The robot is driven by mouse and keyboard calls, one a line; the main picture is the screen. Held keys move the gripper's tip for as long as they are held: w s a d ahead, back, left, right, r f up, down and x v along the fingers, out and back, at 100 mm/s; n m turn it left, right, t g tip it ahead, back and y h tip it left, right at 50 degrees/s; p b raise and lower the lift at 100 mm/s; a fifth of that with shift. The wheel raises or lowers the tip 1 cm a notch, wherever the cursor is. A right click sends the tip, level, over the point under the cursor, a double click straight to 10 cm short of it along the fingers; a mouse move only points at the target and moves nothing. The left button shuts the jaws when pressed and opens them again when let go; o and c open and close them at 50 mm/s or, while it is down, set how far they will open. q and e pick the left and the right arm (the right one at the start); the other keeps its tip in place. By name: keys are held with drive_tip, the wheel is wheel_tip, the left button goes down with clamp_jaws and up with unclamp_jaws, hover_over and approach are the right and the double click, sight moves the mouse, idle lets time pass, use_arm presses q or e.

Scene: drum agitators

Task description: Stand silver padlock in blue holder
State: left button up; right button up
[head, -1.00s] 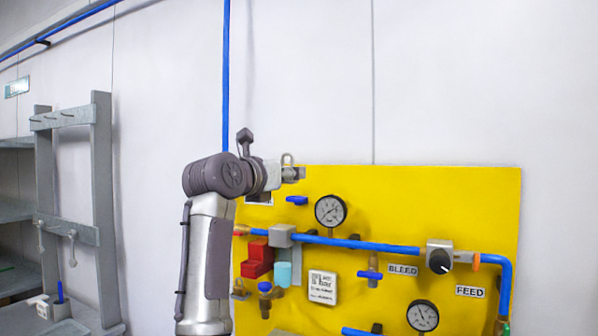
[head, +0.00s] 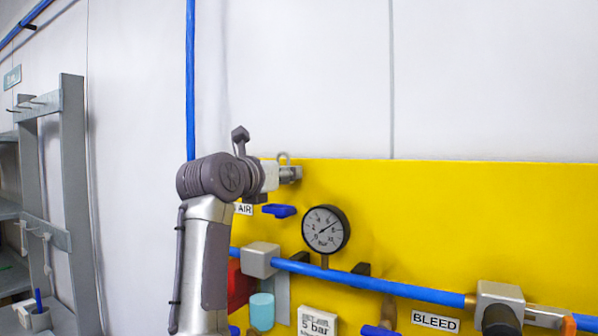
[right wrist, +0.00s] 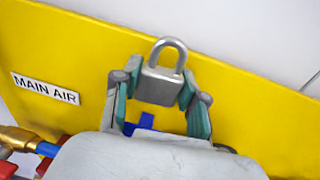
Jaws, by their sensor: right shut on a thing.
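The silver padlock (right wrist: 160,86) is upright, shackle up, between the fingers of my right gripper (right wrist: 161,82), which is shut on its body. In the head view the right gripper (head: 290,174) is at the upper left edge of the yellow panel, and the padlock's shackle (head: 284,157) shows above it. A light blue cup-like holder (head: 262,311), which looks like the blue holder, is lower on the panel, below and slightly left of the gripper. Its lower part is close to the frame's bottom edge, and its inside cannot be seen. My left gripper is not in view.
The yellow panel (head: 450,220) carries a gauge (head: 326,229), a blue pipe (head: 380,284), a grey block (head: 261,260) above the holder and a blue valve handle (head: 279,211) below the gripper. A red holder (head: 238,288) adjoins on the left. A grey rack (head: 74,160) stands farther left.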

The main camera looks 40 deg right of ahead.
drive_tip(key=shift+w+d, duration=0.15)
drive_tip(key=shift+d, duration=0.05)
drive_tip(key=shift+s+a+r, duration=0.1)
drive_tip(key=shift+s+a, duration=0.1)
drive_tip(key=shift+a, duration=0.1)
drive_tip(key=b+v, duration=0.1)
drive_tip(key=v, duration=0.2)
drive_tip(key=shift+f+b, duration=0.35)
drive_tip(key=shift+w+d+f+b, duration=0.15)
drive_tip(key=shift+d+f+b, duration=0.15)
drive_tip(key=shift+f, duration=0.2)
drive_tip(key=shift+w+d+f+b, duration=0.1)
drive_tip(key=shift+d+f+b, duration=0.15)
drive_tip(key=shift+f, duration=0.25)
drive_tip(key=shift+w+d+f+b, duration=0.15)
drive_tip(key=shift+d+f+b, duration=0.1)
drive_tip(key=shift+f+b, duration=0.3)
drive_tip(key=shift+a, duration=0.2)
drive_tip(key=shift+a+r, duration=0.1)
drive_tip(key=shift+a, duration=0.05)
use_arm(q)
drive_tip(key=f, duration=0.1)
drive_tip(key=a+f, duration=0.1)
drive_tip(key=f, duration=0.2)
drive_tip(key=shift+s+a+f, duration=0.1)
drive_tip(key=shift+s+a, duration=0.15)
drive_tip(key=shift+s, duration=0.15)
use_arm(e)
drive_tip(key=shift+f, duration=0.3)
